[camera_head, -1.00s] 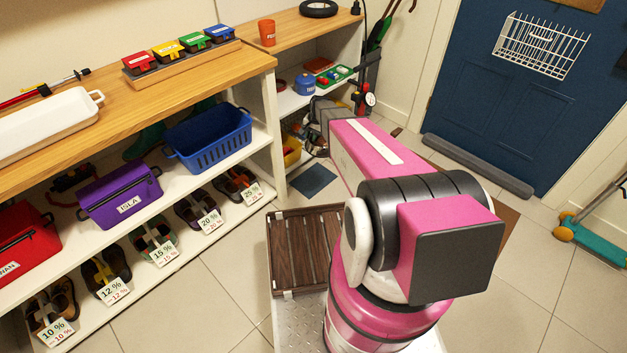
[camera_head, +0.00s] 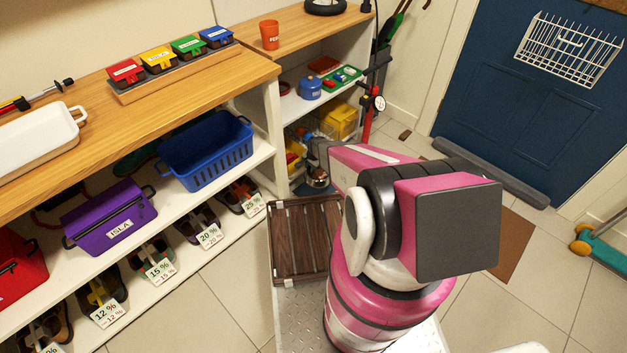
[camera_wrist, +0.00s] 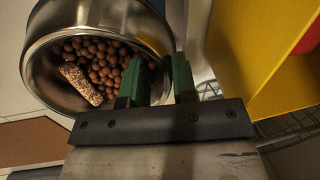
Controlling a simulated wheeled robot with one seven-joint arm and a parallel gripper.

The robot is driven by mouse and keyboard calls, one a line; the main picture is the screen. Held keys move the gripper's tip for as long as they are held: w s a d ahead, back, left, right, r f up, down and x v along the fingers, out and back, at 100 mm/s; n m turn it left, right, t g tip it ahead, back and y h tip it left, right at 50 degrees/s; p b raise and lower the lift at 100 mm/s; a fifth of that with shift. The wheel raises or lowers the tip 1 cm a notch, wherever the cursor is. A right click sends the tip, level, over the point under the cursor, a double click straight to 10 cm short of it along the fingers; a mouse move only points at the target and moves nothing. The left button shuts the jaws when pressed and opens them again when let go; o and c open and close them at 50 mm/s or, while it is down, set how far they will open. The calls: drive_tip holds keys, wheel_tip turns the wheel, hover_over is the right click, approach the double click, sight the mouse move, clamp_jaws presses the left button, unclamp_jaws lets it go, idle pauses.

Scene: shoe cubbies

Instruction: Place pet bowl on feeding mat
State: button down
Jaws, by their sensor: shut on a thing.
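A round steel pet bowl (camera_wrist: 135,22) with brown kibble and a bone-shaped piece in it fills the upper left of the wrist view. My gripper (camera_wrist: 161,72) has its green fingers closed on the bowl's near right rim. The bowl looks tilted in this view. In the head view the shiny bowl (camera_head: 317,177) shows low beside the end of the shelf, partly behind my pink arm. My gripper is mostly hidden there. I cannot make out the feeding mat clearly now.
A slatted brown crate (camera_head: 303,240) lies in front of my arm. A shelf unit with a yellow box (camera_head: 338,119) stands close behind the bowl. A yellow surface (camera_wrist: 255,50) is right of the fingers in the wrist view. A brown mat (camera_head: 514,245) lies on the floor at right.

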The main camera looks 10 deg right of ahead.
sight(314, 173)
wheel_tip(314, 173, down, 8)
drive_tip(key=shift+f, duration=0.25)
drive_tip(key=c, duration=0.9)
unclamp_jaws()
drive_tip(key=shift+r, duration=0.1)
drive_tip(key=r, duration=0.4)
drive_tip(key=s+d+r, duration=0.1)
drive_tip(key=r, duration=0.6)
drive_tip(key=shift+s+d+r, duration=0.3)
drive_tip(key=shift+r, duration=0.05)
drive_tip(key=s+r+n, duration=0.3)
drive_tip(key=s+r, duration=0.5)
drive_tip(key=r, duration=0.5)
drive_tip(key=s+d+r+n+g+h, duration=0.1)
drive_tip(key=s+r+n, duration=0.2)
drive_tip(key=s+r, duration=0.5)
drive_tip(key=s+r+n, duration=0.3)
drive_tip(key=s+r, duration=0.5)
drive_tip(key=r, duration=1.1)
drive_tip(key=shift+d+n+h, duration=0.2)
drive_tip(key=shift+n+h, duration=0.1)
drive_tip(key=shift+s, duration=0.1)
